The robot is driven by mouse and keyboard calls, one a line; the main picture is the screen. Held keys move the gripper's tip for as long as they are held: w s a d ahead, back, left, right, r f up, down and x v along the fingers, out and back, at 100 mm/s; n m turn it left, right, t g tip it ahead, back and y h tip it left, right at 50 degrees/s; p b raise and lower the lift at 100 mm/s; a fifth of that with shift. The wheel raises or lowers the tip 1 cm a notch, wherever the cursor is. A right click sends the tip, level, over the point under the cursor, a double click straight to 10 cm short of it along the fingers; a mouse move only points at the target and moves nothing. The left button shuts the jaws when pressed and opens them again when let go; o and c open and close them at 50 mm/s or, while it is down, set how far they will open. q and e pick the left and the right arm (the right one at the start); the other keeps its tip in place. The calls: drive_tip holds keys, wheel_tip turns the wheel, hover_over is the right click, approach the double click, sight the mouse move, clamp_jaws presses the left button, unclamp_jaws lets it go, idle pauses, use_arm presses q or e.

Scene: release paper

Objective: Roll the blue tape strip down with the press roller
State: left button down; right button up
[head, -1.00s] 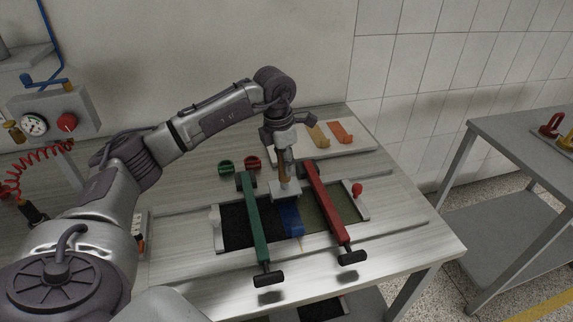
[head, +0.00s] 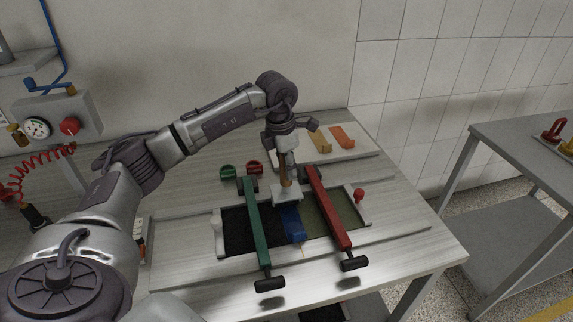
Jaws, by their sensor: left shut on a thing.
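The blue tape strip (head: 291,222) lies across the seam between a black sheet (head: 236,229) and an olive sheet (head: 336,212), between the green clamp bar (head: 257,230) and the red clamp bar (head: 327,207). The press roller stands upright with a brown handle (head: 284,174) and a pale wide head (head: 287,192) at the far end of the blue strip. My left gripper (head: 284,158) is shut on the handle's upper part. The roller head hides the strip's far end; whether it touches the strip is hard to tell. My right gripper is not in view.
A pale board (head: 349,141) with tan and orange strips lies at the back right. A green cup (head: 227,170) and a red cup (head: 254,167) stand behind the clamps. A red knob (head: 359,194) stands at the frame's right. The table front is mostly clear.

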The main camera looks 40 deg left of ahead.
use_arm(q)
drive_tip(key=shift+s+d, duration=1.35)
drive_tip(key=shift+d, duration=0.15)
drive_tip(key=shift+s+d, duration=0.5)
drive_tip(key=shift+d, duration=0.05)
wheel_tip(320, 180, up, 7)
drive_tip(key=p, duration=0.4)
drive_tip(key=shift+p, duration=0.4)
drive_tip(key=shift+w, duration=0.1)
idle(0.3)
